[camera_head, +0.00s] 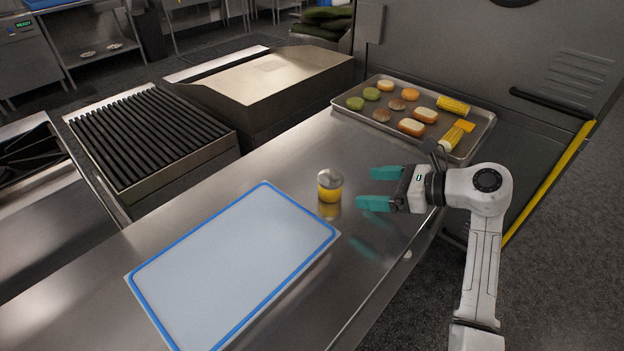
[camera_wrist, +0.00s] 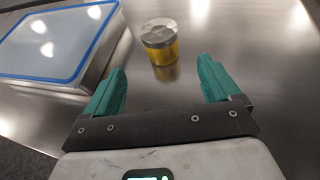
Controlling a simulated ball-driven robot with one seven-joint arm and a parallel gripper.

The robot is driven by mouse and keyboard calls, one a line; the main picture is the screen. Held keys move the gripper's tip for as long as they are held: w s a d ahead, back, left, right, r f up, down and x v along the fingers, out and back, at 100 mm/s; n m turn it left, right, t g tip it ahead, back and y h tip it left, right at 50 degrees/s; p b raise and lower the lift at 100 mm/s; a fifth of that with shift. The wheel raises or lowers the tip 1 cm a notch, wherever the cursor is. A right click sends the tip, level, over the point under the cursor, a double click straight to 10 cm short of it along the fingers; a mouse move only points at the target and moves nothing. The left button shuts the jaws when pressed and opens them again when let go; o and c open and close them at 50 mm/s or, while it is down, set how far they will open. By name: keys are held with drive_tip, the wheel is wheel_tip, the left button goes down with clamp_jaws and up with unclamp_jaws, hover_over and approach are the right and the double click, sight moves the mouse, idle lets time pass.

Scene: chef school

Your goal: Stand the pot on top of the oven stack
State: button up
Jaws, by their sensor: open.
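A small pot (camera_head: 329,192), yellow below with a silvery lid, stands upright on the steel counter. It is the only thing here that fits the task's pot. My gripper (camera_head: 366,188) is open and empty just right of the pot, its teal fingers pointing toward it. In the wrist view the pot (camera_wrist: 160,45) stands beyond and between the fingertips (camera_wrist: 162,70), apart from both. A large grey steel unit (camera_head: 450,55) at the back right, with a dark handle and a yellow bar, may be the oven stack. Its top is out of view.
A blue-rimmed white board (camera_head: 225,265) lies left of the pot and also shows in the wrist view (camera_wrist: 60,42). A metal tray (camera_head: 478,125) with buns, corn and other food lies behind my gripper. A ribbed grill (camera_head: 150,140) stands at left. Counter (camera_head: 280,155) behind the pot is bare.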

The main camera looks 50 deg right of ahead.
sight(330, 183)
drive_tip(key=p+x, duration=0.1)
drive_tip(key=x, duration=1)
drive_tip(key=shift+w+r+p, duration=0.15)
drive_tip(key=shift+w+p, duration=0.05)
drive_tip(key=shift+p, duration=0.2)
drive_tip(key=shift+c, duration=0.3)
drive_tip(key=c, duration=1.1)
drive_tip(key=shift+c, duration=0.4)
drive_tip(key=shift+r, duration=0.1)
